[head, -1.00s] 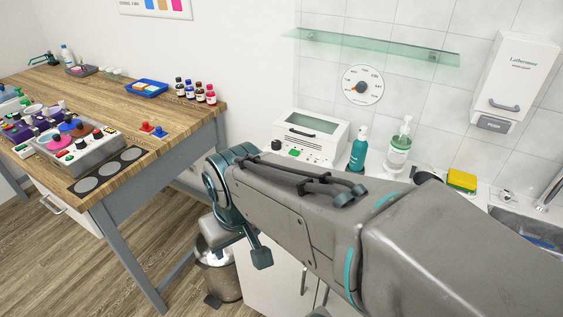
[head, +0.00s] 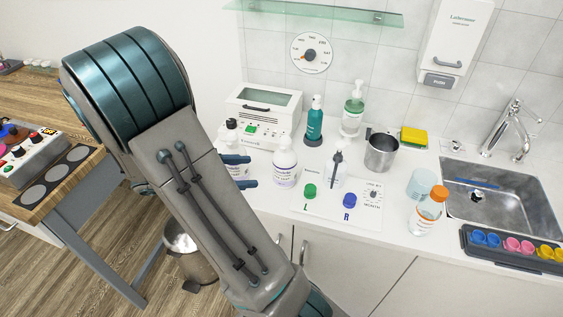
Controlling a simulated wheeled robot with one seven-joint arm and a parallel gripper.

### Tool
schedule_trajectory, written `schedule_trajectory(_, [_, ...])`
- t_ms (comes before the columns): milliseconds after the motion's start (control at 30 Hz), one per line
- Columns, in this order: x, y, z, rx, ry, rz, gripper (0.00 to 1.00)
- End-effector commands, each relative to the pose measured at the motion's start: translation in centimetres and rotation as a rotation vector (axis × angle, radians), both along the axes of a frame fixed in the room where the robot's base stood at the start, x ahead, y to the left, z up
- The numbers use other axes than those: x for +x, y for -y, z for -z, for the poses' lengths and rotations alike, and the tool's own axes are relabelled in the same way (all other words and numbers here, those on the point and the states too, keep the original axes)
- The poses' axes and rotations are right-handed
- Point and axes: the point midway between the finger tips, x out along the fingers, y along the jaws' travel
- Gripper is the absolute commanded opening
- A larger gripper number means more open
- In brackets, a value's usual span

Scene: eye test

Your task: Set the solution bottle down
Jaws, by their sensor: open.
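A white labelled bottle with a dark cap (head: 231,138) stands on the white counter, partly hidden by my arm and fingers. My gripper (head: 251,171) is open, its two dark teal fingers pointing right, one above the other in the picture. The bottle's label shows between them; I cannot tell whether they touch it. A second white labelled bottle (head: 285,168) stands just right of the fingertips, apart from them. A clear bottle with an orange cap (head: 427,214) stands farther right. No label is legible enough to tell which one is the solution bottle.
A white mat (head: 328,209) holds a green cap (head: 309,191), a blue cap (head: 349,201) and a small dark-tipped bottle (head: 336,172). A steel cup (head: 381,152), a sink (head: 490,205) and a tray of coloured cups (head: 510,246) lie right. A boxy white device (head: 262,115) stands behind.

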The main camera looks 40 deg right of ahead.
Motion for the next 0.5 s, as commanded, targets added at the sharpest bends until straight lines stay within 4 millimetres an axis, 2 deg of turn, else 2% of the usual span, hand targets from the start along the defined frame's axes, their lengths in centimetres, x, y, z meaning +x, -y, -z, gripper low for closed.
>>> schedule_trajectory(100, [1.9, 0.7, 0.0, -0.107, -0.129, -0.076, 0.56])
schedule_trajectory(233, [3.4, 1.1, 0.0, -0.182, -0.213, -0.13, 0.56])
schedule_trajectory(367, [3.9, 1.5, -0.1, -0.216, -0.249, -0.152, 0.56])
schedule_trajectory(500, [3.4, 3.4, -0.2, -0.221, -0.256, -0.154, 0.56])
